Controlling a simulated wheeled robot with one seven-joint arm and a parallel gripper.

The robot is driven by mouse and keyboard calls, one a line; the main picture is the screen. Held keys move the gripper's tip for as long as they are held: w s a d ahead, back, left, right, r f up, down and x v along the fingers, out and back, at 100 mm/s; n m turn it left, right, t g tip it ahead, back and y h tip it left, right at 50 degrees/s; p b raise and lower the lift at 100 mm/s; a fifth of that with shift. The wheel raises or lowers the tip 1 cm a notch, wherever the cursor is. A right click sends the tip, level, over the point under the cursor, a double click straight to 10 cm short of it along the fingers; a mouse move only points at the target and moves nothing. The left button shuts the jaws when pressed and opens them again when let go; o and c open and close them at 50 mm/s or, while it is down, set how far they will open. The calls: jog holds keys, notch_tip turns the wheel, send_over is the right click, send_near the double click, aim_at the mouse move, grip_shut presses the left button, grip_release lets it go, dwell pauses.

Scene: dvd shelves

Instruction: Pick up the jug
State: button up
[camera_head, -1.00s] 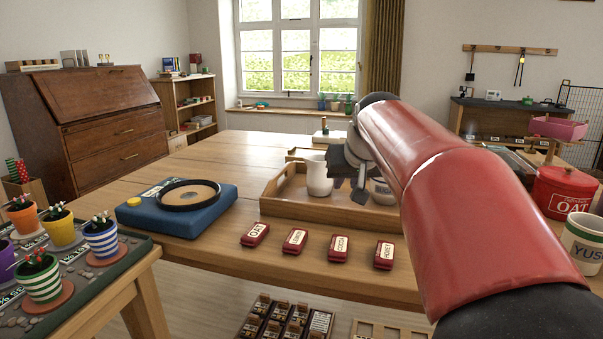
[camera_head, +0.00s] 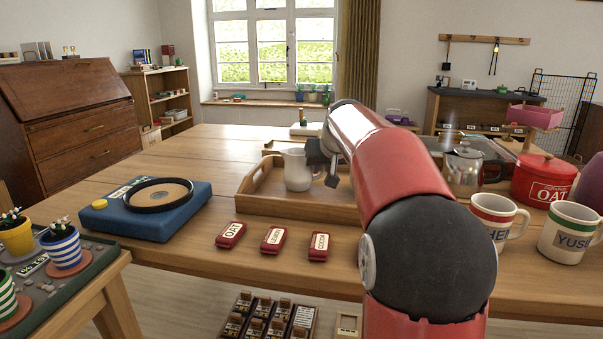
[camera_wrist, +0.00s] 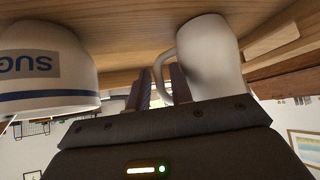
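The white jug (camera_head: 298,170) stands upright in a wooden tray (camera_head: 290,207) on the table. In the wrist view, which is upside down, the jug (camera_wrist: 213,58) is right of centre with its handle toward my fingers. My gripper (camera_head: 323,164) is right beside the jug on its handle side. In the wrist view my gripper (camera_wrist: 164,88) has its two fingers apart, with the handle at the gap between them. I cannot tell whether they touch the handle.
A white mug with blue lettering and a blue band (camera_wrist: 45,68) is close on the other side of my gripper. A metal pot (camera_head: 463,170), labelled mugs (camera_head: 497,218) and a red OAT tin (camera_head: 543,180) stand to the right.

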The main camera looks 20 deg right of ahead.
grip_shut()
jog(key=shift+r, duration=0.15)
